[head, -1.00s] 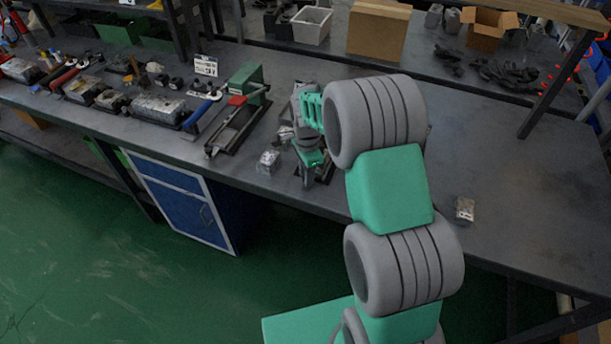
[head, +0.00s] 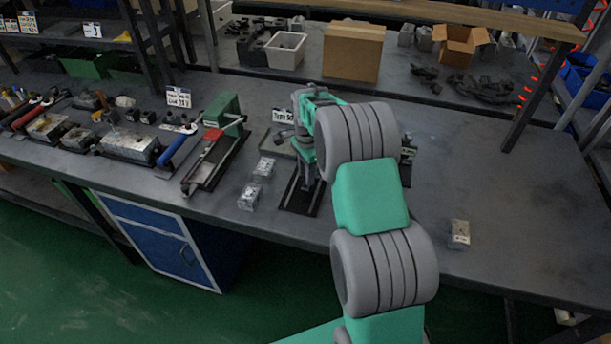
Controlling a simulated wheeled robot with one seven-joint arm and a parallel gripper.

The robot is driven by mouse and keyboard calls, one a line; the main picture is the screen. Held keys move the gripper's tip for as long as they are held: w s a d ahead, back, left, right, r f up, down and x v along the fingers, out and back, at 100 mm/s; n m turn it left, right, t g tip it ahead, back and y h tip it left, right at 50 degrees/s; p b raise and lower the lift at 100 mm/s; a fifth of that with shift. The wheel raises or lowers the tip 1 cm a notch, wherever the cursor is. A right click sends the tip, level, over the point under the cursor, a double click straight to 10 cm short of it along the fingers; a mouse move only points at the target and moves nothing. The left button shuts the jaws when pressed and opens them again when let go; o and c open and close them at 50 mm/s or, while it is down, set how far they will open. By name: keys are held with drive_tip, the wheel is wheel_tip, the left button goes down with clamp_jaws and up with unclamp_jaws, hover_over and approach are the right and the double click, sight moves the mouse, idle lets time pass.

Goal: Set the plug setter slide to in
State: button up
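A bench fixture with two dark rails, a red piece (head: 212,134) and a green block (head: 222,108) at its far end stands left of my arm. It may be the plug setter, but I cannot read a name on it. The red piece sits on the rails, towards the green block. My gripper (head: 306,180) points down over a dark base plate (head: 298,197) to the right of that fixture. My wrist and arm cover much of this spot. I cannot see whether the fingers are apart or touching anything.
Two small metal blocks (head: 249,197) (head: 264,166) lie between the fixture and the base plate. Another block (head: 459,234) lies at the right. Clamps and valve blocks (head: 130,147) fill the left bench. The right bench is mostly clear. A shelf post (head: 533,98) stands at the back right.

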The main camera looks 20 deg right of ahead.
drive_tip(key=shift+o, duration=1.6)
drive_tip(key=shift+a, duration=0.1)
wheel_tip(320, 180, up, 8)
drive_tip(key=shift+f+b, duration=0.1)
drive_tip(key=shift+b, duration=0.45)
